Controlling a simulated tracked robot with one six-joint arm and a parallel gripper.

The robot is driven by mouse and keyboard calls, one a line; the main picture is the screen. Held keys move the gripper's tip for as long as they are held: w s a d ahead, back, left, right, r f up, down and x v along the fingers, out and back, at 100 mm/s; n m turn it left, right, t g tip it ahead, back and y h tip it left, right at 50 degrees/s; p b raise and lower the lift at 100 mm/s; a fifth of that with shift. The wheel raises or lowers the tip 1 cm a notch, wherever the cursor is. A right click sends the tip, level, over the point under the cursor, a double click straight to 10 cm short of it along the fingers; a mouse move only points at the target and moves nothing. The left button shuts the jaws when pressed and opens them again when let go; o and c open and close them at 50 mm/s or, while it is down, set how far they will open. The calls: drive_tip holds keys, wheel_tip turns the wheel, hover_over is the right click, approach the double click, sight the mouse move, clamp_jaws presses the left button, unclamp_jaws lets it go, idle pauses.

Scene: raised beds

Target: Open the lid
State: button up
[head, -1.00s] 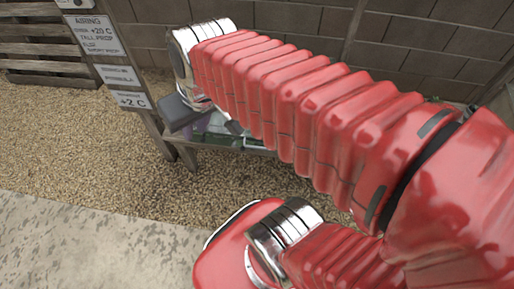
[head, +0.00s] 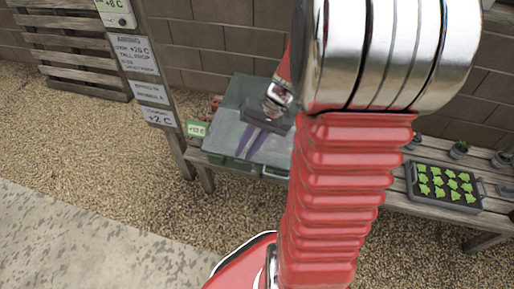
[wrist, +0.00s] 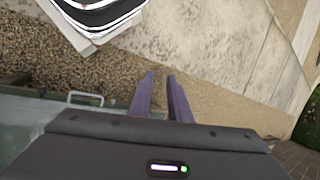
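A grey-green box (head: 228,161) stands on the wooden bench, and its flat lid (head: 232,128) lies down over it. The lid also shows in the wrist view (wrist: 25,118). A pale bar handle (head: 275,175) is at the box's front edge; the wrist view shows it whole (wrist: 85,95), left of the fingers. My gripper (head: 245,156) has two purple fingers, apart with nothing between them. In the head view they appear over the lid, left of the handle. In the wrist view the fingers (wrist: 160,76) point past the box edge towards the gravel. My arm hides the box's right side.
A black seedling tray (head: 462,199) and small pots (head: 458,150) stand on the bench to the right. A signpost (head: 150,70) rises at the left, near a small green label (head: 197,128). A block wall stands behind. Gravel (head: 110,150) is open in front.

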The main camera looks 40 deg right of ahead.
drive_tip(key=s+d+f+m+t+y, duration=0.35)
drive_tip(key=d+f+m+t, duration=0.55)
drive_tip(key=d+f, duration=1)
drive_tip(key=m+t+h, duration=0.3)
drive_tip(key=m, duration=0.3)
approach(277, 176)
drive_tip(key=s+d, duration=0.1)
drive_tip(key=s, duration=0.2)
drive_tip(key=shift+s+d+r, duration=0.1)
drive_tip(key=shift+d+r, duration=0.1)
drive_tip(key=shift+r, duration=0.1)
drive_tip(key=x, duration=1.4)
drive_tip(key=shift+d+f, duration=0.15)
drive_tip(key=shift+c, duration=0.7)
clamp_jaws()
